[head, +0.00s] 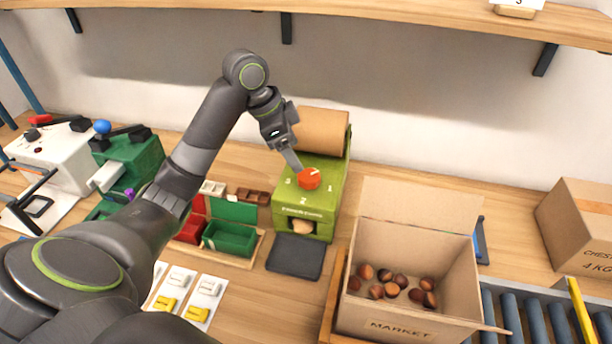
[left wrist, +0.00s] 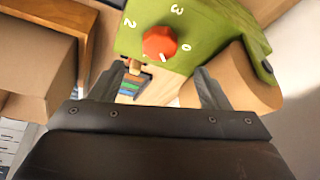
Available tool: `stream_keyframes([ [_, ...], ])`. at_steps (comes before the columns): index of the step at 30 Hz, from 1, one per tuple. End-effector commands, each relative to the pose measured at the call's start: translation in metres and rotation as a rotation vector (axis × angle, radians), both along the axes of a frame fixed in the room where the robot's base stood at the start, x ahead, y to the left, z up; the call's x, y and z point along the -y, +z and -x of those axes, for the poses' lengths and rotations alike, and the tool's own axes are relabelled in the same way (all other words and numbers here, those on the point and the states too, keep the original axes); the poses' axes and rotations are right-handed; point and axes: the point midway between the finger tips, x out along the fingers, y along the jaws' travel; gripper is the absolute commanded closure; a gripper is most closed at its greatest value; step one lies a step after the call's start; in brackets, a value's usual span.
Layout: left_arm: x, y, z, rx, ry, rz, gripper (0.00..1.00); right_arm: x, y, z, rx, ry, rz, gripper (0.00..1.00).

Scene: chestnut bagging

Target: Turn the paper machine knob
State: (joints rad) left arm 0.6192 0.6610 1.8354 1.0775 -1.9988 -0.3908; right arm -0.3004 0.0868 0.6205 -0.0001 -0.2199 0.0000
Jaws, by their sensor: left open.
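The green paper machine (head: 309,205) stands at the middle of the bench with a roll of brown paper (head: 323,130) at its back. Its red-orange knob (head: 309,179) is on the sloped top face. In the left wrist view the knob (left wrist: 160,43) has a white pointer mark and the numbers 0, 2 and 3 show around it. My left gripper (head: 294,163) is at the knob's upper left in the head view. In the left wrist view its fingers (left wrist: 163,88) are open and empty, with the knob ahead of them. I cannot tell whether a finger touches it. My right gripper is not in view.
An open cardboard box (head: 414,257) with several chestnuts stands right of the machine. A dark pad (head: 296,257) lies in front of it. Green and red bins (head: 230,237) stand at its left. A shelf (head: 400,27) hangs above. Rollers (head: 535,318) run at the lower right.

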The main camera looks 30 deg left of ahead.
Motion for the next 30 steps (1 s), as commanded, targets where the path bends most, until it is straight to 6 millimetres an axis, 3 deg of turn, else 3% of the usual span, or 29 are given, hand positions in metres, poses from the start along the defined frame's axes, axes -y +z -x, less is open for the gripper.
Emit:
stream_keyframes([
  [6,0.015,-0.042,-0.010,-0.005,0.002,0.004,0.30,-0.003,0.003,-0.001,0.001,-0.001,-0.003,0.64],
  [12,0.022,-0.066,-0.016,-0.003,0.002,0.002,0.30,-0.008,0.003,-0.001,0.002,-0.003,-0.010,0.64],
  [24,0.025,-0.075,-0.019,-0.001,0.002,0.000,0.30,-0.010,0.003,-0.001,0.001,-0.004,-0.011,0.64],
  [30,0.025,-0.075,-0.018,-0.001,0.002,0.000,0.54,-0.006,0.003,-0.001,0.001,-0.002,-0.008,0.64],
])
